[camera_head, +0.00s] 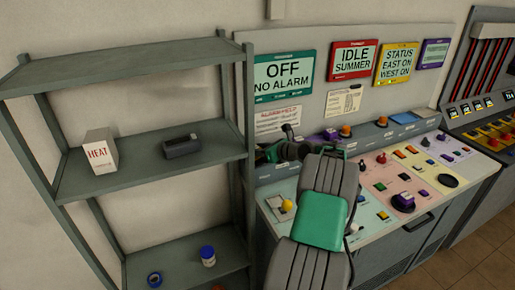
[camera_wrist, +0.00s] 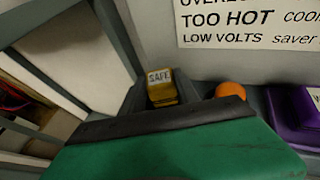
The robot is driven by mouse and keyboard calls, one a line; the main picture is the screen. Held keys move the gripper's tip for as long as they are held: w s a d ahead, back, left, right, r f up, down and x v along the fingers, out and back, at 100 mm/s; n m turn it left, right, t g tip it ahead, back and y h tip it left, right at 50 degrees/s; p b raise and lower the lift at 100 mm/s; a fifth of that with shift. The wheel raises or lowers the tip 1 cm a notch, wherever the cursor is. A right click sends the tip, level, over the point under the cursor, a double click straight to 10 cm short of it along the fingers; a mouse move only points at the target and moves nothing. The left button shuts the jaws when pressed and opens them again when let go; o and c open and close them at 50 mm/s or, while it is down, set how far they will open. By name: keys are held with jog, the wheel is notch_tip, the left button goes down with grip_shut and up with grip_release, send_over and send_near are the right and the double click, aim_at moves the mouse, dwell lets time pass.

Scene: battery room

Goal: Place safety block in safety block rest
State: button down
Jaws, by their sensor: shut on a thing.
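The safety block is a small yellow block (camera_wrist: 161,94) with a white SAFE label. In the wrist view it sits between the dark fingers of my gripper (camera_wrist: 158,103), which is shut on it. In the head view my gripper (camera_head: 272,153) is at the back left of the console, below the paper help sign, and the block cannot be made out there. A dark grey open-topped holder (camera_head: 182,148) stands on the middle shelf, left of my gripper and apart from it. It looks empty and may be the safety block rest; no label shows.
A white HEAT box (camera_head: 101,152) stands left of the holder on the grey shelf rack (camera_head: 150,172). A rack post (camera_head: 250,115) stands between the shelf and my gripper. The console (camera_head: 385,225) carries several knobs and buttons. An orange dome (camera_wrist: 230,90) is close right of the block.

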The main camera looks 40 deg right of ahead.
jog(key=shift+w+d+f, duration=0.1)
jog(key=shift+w, duration=0.1)
jog(key=shift+f, duration=0.15)
jog(key=c, duration=0.9)
grip_release()
jog(key=b+v, duration=0.2)
jog(key=v, duration=1)
